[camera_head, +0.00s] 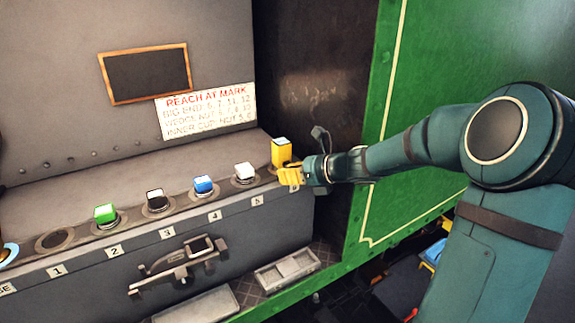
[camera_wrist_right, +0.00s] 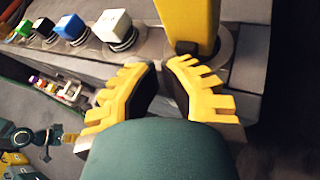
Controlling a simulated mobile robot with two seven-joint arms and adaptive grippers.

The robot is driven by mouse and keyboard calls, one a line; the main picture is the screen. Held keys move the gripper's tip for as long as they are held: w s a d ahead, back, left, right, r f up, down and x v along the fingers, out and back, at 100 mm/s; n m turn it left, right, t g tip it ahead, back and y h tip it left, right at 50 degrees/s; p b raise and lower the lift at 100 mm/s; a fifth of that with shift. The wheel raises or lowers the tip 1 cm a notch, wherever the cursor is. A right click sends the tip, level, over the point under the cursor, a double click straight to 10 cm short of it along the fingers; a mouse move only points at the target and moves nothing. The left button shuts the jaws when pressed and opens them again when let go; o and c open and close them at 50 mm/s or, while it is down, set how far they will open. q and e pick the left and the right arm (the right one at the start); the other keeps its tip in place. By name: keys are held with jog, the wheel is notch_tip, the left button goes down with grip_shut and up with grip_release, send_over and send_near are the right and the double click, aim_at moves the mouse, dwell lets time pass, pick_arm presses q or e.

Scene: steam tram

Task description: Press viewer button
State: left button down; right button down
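A row of square-capped buttons stands on the grey ledge: green (camera_head: 105,213), black with a pale top (camera_head: 156,199), blue (camera_head: 203,185) and white (camera_head: 244,172). A taller yellow block (camera_head: 281,152) stands at the right end. None is legibly named viewer. My right gripper (camera_head: 289,175) is just in front of the yellow block. In the right wrist view, the right gripper (camera_wrist_right: 159,85) has a gap between its fingers with nothing held. The yellow block (camera_wrist_right: 188,22) rises just beyond them; contact is unclear. What looks like my left gripper (camera_wrist_right: 70,137) shows small at lower left.
An empty dark ring (camera_head: 55,240) sits left of the green button. Numbered tags line the ledge's front. A metal latch (camera_head: 177,264) juts out below. A green panel (camera_head: 400,150) stands at the right. A lettered sign (camera_head: 207,111) and dark framed board (camera_head: 146,74) are behind.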

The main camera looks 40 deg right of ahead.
jog(key=shift+w+r, duration=0.3)
jog(key=shift+w, duration=0.05)
dwell(1.1)
jog(key=shift+s, duration=0.1)
jog(key=shift+s+a+f, duration=0.1)
jog(key=shift+s+f, duration=0.15)
jog(key=shift+s, duration=0.35)
jog(key=shift+s+a, duration=0.15)
jog(key=shift+s, duration=1.15)
jog(key=shift+s+a, duration=0.1)
jog(key=shift+s, duration=1.15)
